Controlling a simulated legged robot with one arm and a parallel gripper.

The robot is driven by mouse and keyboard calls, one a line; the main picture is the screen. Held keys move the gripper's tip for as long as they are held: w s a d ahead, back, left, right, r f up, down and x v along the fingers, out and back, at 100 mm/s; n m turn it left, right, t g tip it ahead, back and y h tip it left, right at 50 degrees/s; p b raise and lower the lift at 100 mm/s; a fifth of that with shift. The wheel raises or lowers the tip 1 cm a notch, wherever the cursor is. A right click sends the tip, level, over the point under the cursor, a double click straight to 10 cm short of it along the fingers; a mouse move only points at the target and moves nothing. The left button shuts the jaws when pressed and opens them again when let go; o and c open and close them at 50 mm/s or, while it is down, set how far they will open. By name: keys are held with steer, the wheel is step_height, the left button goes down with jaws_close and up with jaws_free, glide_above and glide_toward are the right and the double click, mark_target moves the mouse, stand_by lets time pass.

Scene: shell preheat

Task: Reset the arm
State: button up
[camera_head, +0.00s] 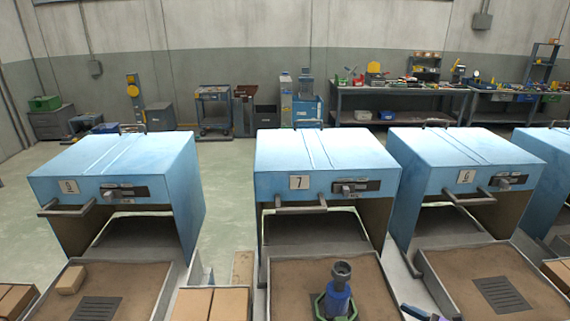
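My gripper cannot be made out in the head view. No part that I can surely call my arm shows. A blue and dark grey upright piece (338,297) with a round cup-like top stands in the brown tray (283,285) before the blue unit marked 7 (320,168). A green frame (354,308) surrounds its lower part. The bottom edge of the picture cuts off its base. A small grey and blue part (420,313) shows at the bottom edge, too cropped to identify.
More blue units stand left (120,180) and right (465,165), open-fronted with handles and trays before them. A tan block (71,279) lies in the left tray. Cardboard boxes (211,303) sit between trays. Workbenches (400,98) line the back wall, with open floor before them.

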steer(key=s+a+r+n+g, duration=0.4)
steer(key=a+r+n+g, duration=0.25)
steer(key=a+r, duration=0.4)
steer(key=s+a+r+n+g, duration=0.4)
steer(key=a+r+n+g, duration=0.3)
steer(key=a, duration=0.7)
steer(key=s+a+r+n+g+h, duration=0.15)
steer(key=s+n+h, duration=0.25)
steer(key=s, duration=0.4)
steer(key=s+a+r+n+h, duration=0.2)
steer(key=s+n+h, duration=0.25)
steer(key=s, duration=0.35)
steer(key=s+d+n+t+h, duration=0.2)
steer(key=s+d+n+h, duration=0.1)
steer(key=s+d+h, duration=0.2)
steer(key=s+d+r, duration=0.1)
steer(key=s+d, duration=0.1)
steer(key=s, duration=0.1)
steer(key=shift+s+d, duration=0.25)
steer(key=shift+s, duration=0.05)
steer(key=shift+a, duration=0.1)
